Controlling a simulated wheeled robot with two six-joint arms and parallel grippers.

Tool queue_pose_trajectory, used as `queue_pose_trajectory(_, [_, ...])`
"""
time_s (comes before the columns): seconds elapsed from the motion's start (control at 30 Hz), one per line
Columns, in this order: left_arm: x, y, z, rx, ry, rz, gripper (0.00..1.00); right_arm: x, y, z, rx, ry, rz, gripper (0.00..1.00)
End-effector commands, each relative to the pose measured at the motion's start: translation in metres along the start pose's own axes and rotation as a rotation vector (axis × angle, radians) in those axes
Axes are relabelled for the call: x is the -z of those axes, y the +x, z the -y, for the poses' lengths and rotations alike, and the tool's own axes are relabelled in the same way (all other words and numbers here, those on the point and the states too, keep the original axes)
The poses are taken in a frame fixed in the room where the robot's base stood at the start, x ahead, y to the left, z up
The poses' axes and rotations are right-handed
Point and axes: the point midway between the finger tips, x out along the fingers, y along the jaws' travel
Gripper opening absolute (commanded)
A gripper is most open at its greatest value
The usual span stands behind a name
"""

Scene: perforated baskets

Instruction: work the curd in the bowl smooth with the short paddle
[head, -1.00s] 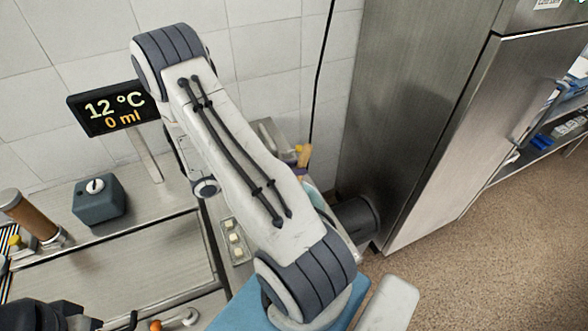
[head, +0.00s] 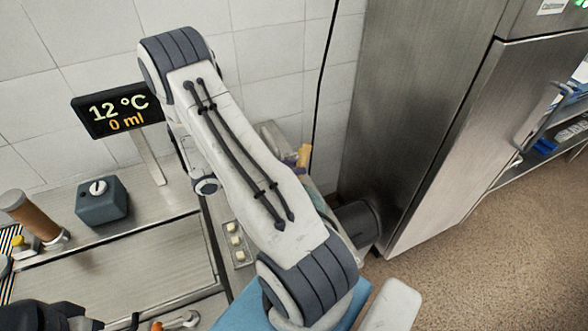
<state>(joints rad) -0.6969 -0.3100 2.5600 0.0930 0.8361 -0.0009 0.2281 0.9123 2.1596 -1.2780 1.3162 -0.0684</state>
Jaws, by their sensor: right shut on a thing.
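My right arm (head: 245,165) fills the middle of the head view, its forearm folded down behind the upper link. Its grey wrist joint (head: 206,187) shows just left of the link. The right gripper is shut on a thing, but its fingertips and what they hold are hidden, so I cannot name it. I cannot make out the bowl, the curd or the short paddle. I do not see my left gripper for certain; a dark shape at the bottom left corner is cut off by the edge.
A display (head: 117,108) reading 12 °C and 0 ml stands on the steel counter. A dark blue-grey box with a knob (head: 102,202) and a brown cylinder (head: 28,215) stand left. A tray with pale cubes (head: 238,253) lies beside my arm. A steel cabinet (head: 440,130) blocks the right.

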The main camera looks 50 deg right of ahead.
Motion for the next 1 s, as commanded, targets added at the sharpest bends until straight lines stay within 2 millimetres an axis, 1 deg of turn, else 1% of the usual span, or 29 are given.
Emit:
queue_pose_trajectory(0.1, [0.000,-0.001,0.000,0.000,0.000,0.000,0.50,-0.002,0.000,-0.005,0.000,0.001,0.002,0.00])
queue_pose_trajectory(0.27, [0.000,-0.001,0.000,0.000,0.000,0.000,0.50,-0.002,0.000,-0.005,0.001,0.000,0.003,0.00])
queue_pose_trajectory(0.8, [0.000,0.001,0.000,0.000,0.000,0.000,0.50,0.000,0.002,0.016,0.000,-0.001,0.003,0.00])
queue_pose_trajectory(1.0, [0.000,0.002,0.000,0.000,0.000,0.000,0.50,0.001,0.002,0.016,0.000,0.000,0.003,0.00])
